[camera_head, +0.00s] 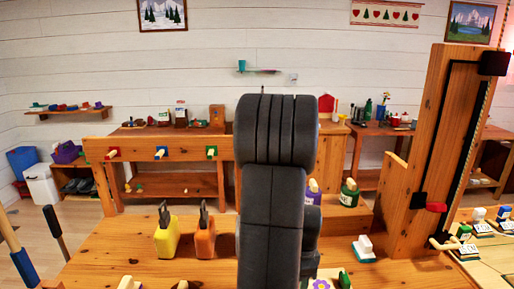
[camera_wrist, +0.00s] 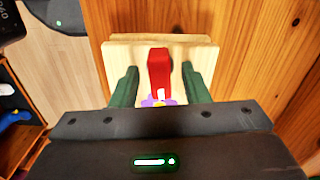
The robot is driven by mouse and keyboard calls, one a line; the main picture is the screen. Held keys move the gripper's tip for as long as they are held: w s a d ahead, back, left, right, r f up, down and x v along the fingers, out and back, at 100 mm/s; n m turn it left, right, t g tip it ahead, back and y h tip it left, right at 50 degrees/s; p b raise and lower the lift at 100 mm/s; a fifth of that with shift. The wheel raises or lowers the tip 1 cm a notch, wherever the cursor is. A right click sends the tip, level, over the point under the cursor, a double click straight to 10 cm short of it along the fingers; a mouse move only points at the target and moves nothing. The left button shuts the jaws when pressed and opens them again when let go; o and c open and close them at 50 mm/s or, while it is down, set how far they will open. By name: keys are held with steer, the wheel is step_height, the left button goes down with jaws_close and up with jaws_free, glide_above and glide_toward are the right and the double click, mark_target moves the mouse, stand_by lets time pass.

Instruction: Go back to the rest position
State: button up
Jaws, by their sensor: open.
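My gripper (camera_wrist: 160,72) is open in the wrist view. Its two dark green fingers stand apart, one on each side of a red upright piece (camera_wrist: 159,70), with a gap on both sides. The red piece is over a pale wooden board (camera_wrist: 118,54), with a purple flower shape (camera_wrist: 152,101) at its near end. In the head view, my dark arm fills the middle and hides part of the bench (camera_head: 130,250). A flower-marked pale board (camera_head: 320,284) shows at the bottom edge there.
A yellow holder (camera_head: 166,240) and an orange holder (camera_head: 205,240) with dark tools stand left of my arm. A peg rack (camera_head: 135,148) stands behind.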

step_height(320, 180, up, 13)
step_height(320, 180, down, 13)
steer(key=shift+f, duration=0.2)
steer(key=shift+r+n, duration=0.2)
steer(key=shift+n, duration=0.1)
steer(key=shift+n+p, duration=0.3)
steer(key=shift+n, duration=0.5)
steer(key=n+p, duration=0.1)
steer(key=n, duration=0.2)
steer(key=shift+n, duration=0.4)
steer(key=shift+n+p, duration=0.3)
steer(key=shift+n, duration=1.1)
